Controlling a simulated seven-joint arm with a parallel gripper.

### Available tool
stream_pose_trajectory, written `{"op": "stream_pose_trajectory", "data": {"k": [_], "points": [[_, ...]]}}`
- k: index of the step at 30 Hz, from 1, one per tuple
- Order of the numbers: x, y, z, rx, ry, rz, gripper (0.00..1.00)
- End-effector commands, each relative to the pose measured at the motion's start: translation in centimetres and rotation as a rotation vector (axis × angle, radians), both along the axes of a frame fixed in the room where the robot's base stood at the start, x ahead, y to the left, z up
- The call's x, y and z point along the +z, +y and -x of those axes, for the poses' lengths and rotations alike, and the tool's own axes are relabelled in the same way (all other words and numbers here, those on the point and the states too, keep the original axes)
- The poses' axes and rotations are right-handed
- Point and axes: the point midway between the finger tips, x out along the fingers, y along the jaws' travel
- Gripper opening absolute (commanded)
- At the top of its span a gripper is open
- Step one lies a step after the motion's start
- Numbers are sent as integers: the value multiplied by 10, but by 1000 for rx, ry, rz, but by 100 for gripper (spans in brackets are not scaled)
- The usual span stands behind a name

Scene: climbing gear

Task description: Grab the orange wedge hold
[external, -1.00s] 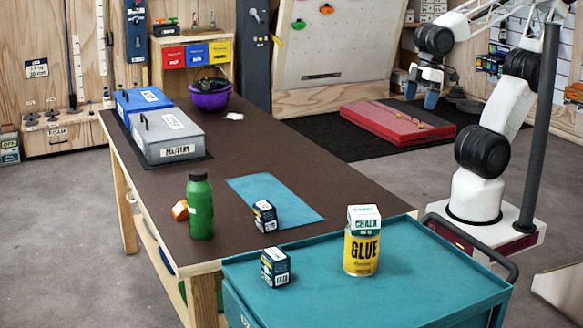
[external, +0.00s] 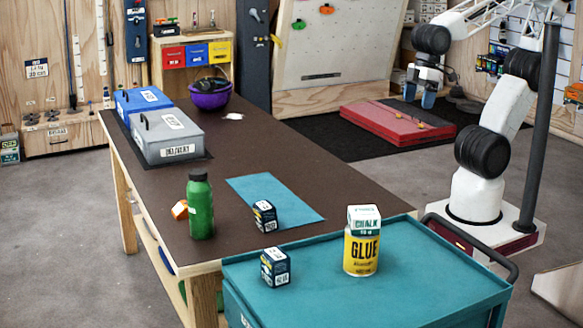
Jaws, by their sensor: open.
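A small orange wedge hold (external: 180,210) lies on the brown table near its front left edge. A green bottle (external: 201,208) stands just to its right and hides part of it. My gripper (external: 422,100) hangs at the upper right with its blue fingertips pointing down. It is open and empty, beyond the table's right side and far from the orange hold.
A blue mat (external: 270,195) and a small dark box (external: 265,216) are on the table. Grey (external: 168,137) and blue (external: 141,101) cases and a purple bowl (external: 210,98) stand at the back. A teal cart (external: 420,270) carries a glue can (external: 361,250), a chalk box (external: 364,218) and another dark box (external: 275,267).

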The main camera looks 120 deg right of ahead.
Motion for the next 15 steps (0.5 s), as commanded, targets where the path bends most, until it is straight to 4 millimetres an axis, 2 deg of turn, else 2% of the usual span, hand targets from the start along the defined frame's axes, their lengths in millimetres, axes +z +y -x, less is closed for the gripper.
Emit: {"op": "stream_pose_trajectory", "data": {"k": [5, 8, 15], "points": [[0, 11, -30, -88, 15, -118, 87], [1, 19, -56, -163, 23, -214, 87], [1, 35, -133, -389, 47, -475, 87]]}}
